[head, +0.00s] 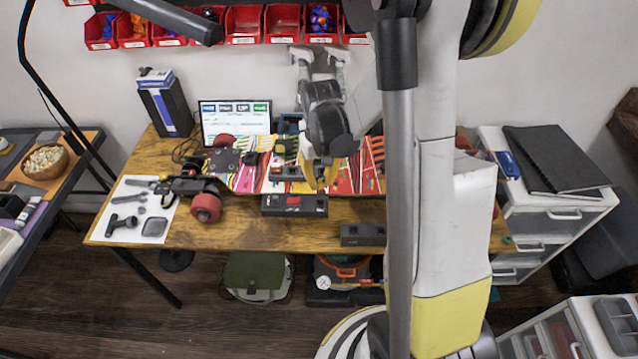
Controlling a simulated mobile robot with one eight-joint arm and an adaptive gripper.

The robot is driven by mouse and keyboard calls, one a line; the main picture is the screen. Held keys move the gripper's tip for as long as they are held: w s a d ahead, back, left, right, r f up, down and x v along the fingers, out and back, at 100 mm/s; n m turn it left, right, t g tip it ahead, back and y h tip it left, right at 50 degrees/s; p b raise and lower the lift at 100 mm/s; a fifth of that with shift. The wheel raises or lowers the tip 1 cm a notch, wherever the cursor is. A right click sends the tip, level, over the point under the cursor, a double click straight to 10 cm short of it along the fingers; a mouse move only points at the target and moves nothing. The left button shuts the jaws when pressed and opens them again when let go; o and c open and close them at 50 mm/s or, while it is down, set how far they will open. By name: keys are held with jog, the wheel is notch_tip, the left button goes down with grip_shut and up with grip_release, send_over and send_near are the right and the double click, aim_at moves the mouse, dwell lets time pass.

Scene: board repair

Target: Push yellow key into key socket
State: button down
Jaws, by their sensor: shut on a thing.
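My gripper (320,184) points down over the skateboard deck, near the middle of the workbench. It is shut on a small yellow piece at its fingertips, which looks like the yellow key; the fingers and their shadow make its outline hard to make out. A small black box with a red part (287,173) lies on the deck just left of the fingertips. A larger black box with a red switch (294,205) sits on the bench in front of the deck. I cannot tell for certain which one carries the key socket, or whether the key touches it.
The colourful skateboard (250,178) has red wheels at its left end. A white sheet with tools (133,208) lies at the left. A monitor (235,119) and red bins (245,24) are behind. Another black box (363,235) is at the front edge. My arm hides the bench's right part.

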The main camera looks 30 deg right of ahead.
aim_at(321, 190)
jog(key=shift+f+b, duration=1.5)
jog(key=shift+f, duration=0.7)
jog(key=shift+f+b, duration=0.5)
jog(key=shift+f+b, duration=0.95)
jog(key=shift+b, duration=0.4)
dwell(0.9)
jog(key=c, duration=1)
grip_release()
jog(key=shift+o, duration=0.2)
jog(key=shift+r, duration=0.2)
jog(key=shift+r+p, duration=1)
jog(key=shift+r, duration=0.35)
jog(key=shift+r, duration=0.1)
